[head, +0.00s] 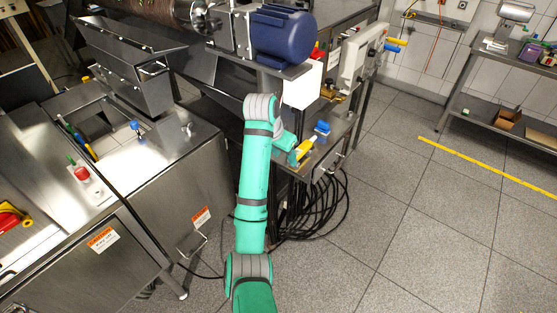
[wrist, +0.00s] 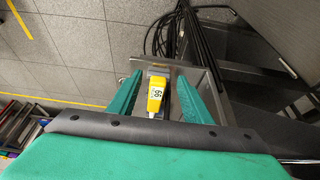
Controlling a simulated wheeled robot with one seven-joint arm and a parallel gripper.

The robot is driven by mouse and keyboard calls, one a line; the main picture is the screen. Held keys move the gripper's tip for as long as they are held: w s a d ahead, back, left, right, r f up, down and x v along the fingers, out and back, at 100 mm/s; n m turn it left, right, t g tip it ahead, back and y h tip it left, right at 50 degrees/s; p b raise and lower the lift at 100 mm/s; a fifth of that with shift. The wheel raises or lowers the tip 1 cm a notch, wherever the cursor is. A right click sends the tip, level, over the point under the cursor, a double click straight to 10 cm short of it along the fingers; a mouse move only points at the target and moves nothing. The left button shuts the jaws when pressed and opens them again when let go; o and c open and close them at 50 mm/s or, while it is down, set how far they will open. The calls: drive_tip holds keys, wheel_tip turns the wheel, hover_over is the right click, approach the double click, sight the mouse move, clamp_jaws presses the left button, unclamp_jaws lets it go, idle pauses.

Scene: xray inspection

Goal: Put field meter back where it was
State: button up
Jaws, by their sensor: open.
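The field meter is a yellow device with a white display showing dark digits. In the wrist view the field meter (wrist: 155,97) lies on a narrow steel shelf, between my two green fingers in the picture. In the head view the field meter (head: 303,150) is a small yellow shape just right of the end of my arm. My gripper (wrist: 160,84) is open, with a gap on each side of the meter. I cannot tell whether the fingertips are down around it or still above it.
A blue object (head: 322,128) is on the same steel shelf (head: 327,155), beyond the meter. A white box (head: 303,86) and blue motor (head: 281,36) stand above. Black cables (head: 318,210) hang below. The tiled floor (head: 420,235) to the right is clear.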

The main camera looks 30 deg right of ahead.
drive_tip(key=s+a+f+n+t+h, duration=0.1)
drive_tip(key=s+a+f+n+t, duration=0.35)
drive_tip(key=f, duration=0.65)
drive_tip(key=s+a+f+n+t+h, duration=0.1)
drive_tip(key=s+a+f+n+h, duration=0.15)
drive_tip(key=s+a+f, duration=0.65)
drive_tip(key=s+a+f+n+t+y, duration=0.3)
drive_tip(key=s+a+f+n+t, duration=0.25)
drive_tip(key=s, duration=0.45)
drive_tip(key=s+a+r+t+y, duration=0.1)
drive_tip(key=s+a+r+y, duration=0.1)
drive_tip(key=s+a+r, duration=0.5)
drive_tip(key=s+a+r+n+t+y, duration=0.1)
drive_tip(key=s+a+r+y, duration=0.1)
drive_tip(key=s+a+r, duration=0.6)
drive_tip(key=s, duration=0.6)
drive_tip(key=shift+a+r+t, duration=0.15)
drive_tip(key=shift+a+t, duration=0.1)
drive_tip(key=shift+t, duration=0.15)
drive_tip(key=shift+y, duration=0.25)
drive_tip(key=shift+c, duration=0.7)
